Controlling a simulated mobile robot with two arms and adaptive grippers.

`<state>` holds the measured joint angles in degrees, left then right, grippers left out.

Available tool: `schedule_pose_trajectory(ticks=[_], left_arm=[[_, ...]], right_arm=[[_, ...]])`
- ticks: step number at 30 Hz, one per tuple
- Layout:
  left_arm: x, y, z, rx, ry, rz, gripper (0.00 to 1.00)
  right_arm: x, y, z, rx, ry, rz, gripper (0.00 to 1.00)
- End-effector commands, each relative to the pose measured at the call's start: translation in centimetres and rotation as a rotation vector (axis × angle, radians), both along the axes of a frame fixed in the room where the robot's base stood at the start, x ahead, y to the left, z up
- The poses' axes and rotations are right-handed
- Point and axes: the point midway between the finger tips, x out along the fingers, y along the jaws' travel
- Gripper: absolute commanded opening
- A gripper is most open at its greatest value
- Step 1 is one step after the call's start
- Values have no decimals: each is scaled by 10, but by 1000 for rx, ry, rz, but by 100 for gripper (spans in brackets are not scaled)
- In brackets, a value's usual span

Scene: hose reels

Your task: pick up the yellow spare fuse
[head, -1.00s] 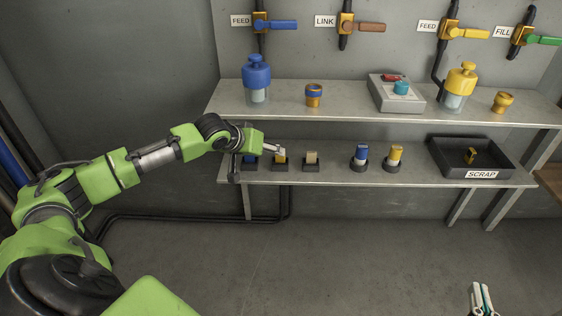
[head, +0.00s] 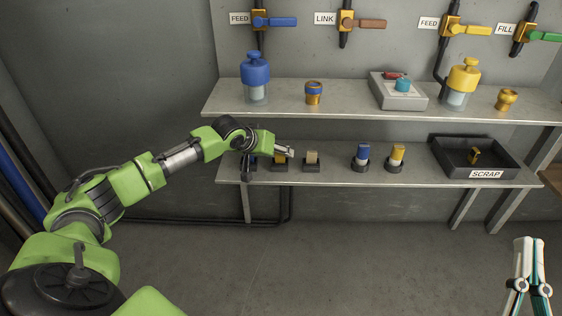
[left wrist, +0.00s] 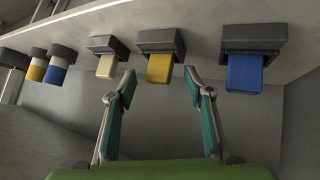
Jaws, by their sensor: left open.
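The yellow spare fuse (head: 280,159) stands in a dark square holder on the lower shelf, partly covered by my left gripper in the head view. In the left wrist view the yellow fuse (left wrist: 159,68) hangs inverted in the picture. My left gripper (left wrist: 159,76) is open. Its two fingertips appear on either side of the yellow fuse, with no visible contact. In the head view my left gripper (head: 288,150) is at the lower shelf. My right gripper (head: 529,244) is at the lower right, away from the shelves; its opening is unclear.
A beige fuse (left wrist: 107,67) and a blue fuse (left wrist: 245,73) flank the yellow one in their own holders. Blue-and-white (head: 362,154) and yellow-and-white (head: 397,154) pieces stand further right. The scrap tray (head: 450,171) is at the shelf's right end. The upper shelf (head: 340,112) overhangs.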

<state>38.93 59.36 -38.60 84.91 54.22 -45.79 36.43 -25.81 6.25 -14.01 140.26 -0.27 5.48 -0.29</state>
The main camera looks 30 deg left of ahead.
Motion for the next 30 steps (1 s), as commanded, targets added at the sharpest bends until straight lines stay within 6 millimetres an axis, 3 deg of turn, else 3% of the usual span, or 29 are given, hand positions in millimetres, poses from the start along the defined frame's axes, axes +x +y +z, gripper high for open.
schedule_pose_trajectory(ticks=[9, 13, 30], left_arm=[[1, -1, -1, 0, 0, -1, 44], [1, 0, -1, 0, 0, -1, 13], [0, -1, -1, -1, 6, -1, 11]], right_arm=[[-2, 0, 4, 6, -20, 1, 0], [7, 0, -1, 6, -9, 2, 0], [10, 1, -5, -1, 17, 1, 0]])
